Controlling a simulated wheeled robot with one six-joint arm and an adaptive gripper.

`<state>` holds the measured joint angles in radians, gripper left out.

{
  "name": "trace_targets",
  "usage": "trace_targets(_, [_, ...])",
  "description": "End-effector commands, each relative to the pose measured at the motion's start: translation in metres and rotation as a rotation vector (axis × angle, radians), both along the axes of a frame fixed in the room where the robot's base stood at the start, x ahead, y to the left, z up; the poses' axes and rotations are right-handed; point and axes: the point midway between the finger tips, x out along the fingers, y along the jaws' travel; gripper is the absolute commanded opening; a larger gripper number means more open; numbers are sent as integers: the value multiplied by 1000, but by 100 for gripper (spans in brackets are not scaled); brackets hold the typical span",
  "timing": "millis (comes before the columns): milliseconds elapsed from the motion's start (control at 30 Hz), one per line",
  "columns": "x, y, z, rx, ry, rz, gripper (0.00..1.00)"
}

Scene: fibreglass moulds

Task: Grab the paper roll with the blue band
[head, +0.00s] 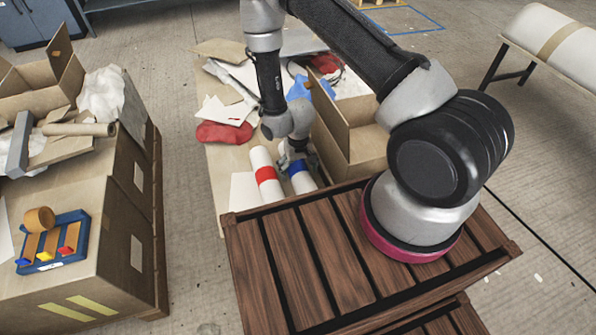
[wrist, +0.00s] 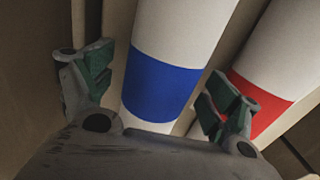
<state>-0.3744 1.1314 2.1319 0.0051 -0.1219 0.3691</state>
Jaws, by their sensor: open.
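The white paper roll with the blue band (head: 300,178) lies on the cardboard-coloured surface just beyond the slatted wooden top. It also shows in the wrist view, where its blue band (wrist: 164,84) lies between my two fingers. My gripper (wrist: 155,88) is open, one finger on each side of this roll; I cannot tell whether they touch it. In the head view my gripper (head: 293,160) is at the roll's far end and partly hides it. A second white roll with a red band (head: 266,175) lies close on the left there, and beside my right finger in the wrist view (wrist: 262,98).
An open cardboard box (head: 350,150) stands right beside the blue-banded roll. The slatted wooden top (head: 290,270) is in front. Red cloth (head: 222,133) and paper scraps lie behind. A large carton (head: 110,230) with a blue tray (head: 75,235) stands left.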

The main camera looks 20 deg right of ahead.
Motion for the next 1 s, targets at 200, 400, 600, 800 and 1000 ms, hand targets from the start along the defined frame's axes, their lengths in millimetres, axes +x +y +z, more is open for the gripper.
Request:
trace_targets(200, [0,0,-6,0,-1,0,89])
trace_targets(400, [0,0,-6,0,0,0,69])
trace_targets(600, [0,0,-6,0,0,0,33])
trace_targets(800, [0,0,-6,0,0,0,24])
trace_targets(1000, [0,0,1,0,-1,0,24])
